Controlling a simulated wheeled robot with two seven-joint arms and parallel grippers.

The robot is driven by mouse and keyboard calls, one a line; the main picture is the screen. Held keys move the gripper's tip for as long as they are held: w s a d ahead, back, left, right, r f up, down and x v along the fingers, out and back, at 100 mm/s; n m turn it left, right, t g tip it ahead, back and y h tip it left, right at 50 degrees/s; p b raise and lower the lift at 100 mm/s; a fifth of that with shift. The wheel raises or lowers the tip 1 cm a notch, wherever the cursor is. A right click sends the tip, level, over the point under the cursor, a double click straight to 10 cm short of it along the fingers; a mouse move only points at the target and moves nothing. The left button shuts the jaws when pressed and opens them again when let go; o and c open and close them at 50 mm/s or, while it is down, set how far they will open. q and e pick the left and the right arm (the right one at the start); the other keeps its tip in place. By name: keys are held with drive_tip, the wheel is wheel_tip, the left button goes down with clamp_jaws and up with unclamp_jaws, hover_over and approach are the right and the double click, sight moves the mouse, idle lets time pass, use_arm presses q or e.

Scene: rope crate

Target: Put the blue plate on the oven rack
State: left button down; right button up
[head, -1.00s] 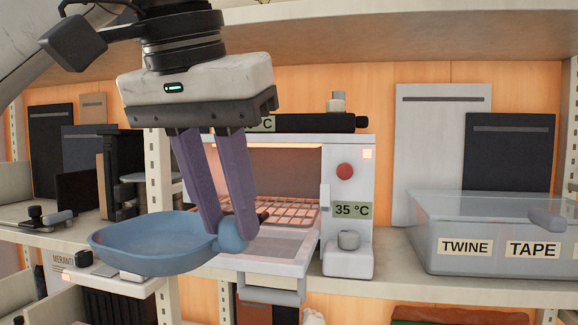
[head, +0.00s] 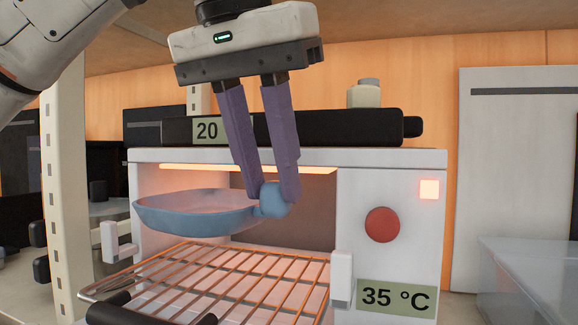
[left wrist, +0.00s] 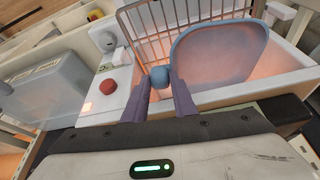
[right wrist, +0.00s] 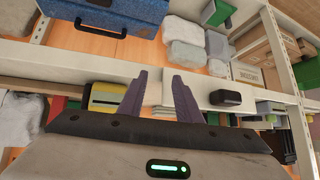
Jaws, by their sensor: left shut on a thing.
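The blue plate (head: 198,212) is a shallow dish with a round knob at its right end. My left gripper (head: 273,200) is shut on that knob and holds the plate roughly level in front of the oven's lit opening. The plate is above the oven rack (head: 215,283), a copper wire grid that sticks out of the oven (head: 390,178), and apart from it. In the left wrist view the plate (left wrist: 220,52) is right of the fingers, with the rack (left wrist: 165,25) behind it. My right gripper (right wrist: 162,95) shows only in the right wrist view, its fingers apart and empty.
The oven has a red knob (head: 382,224), a 35 °C label (head: 395,297) and a white door handle or bracket (head: 342,278). A black device (head: 320,127) lies on its top. A shelf post (head: 62,200) stands at left, a clear box (head: 530,265) at right.

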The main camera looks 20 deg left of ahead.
sight(269, 214)
use_arm(q)
drive_tip(key=shift+s+r, duration=0.1)
use_arm(e)
drive_tip(key=shift+s+f, duration=0.4)
drive_tip(key=shift+s, duration=0.4)
use_arm(q)
drive_tip(key=shift+s, duration=0.2)
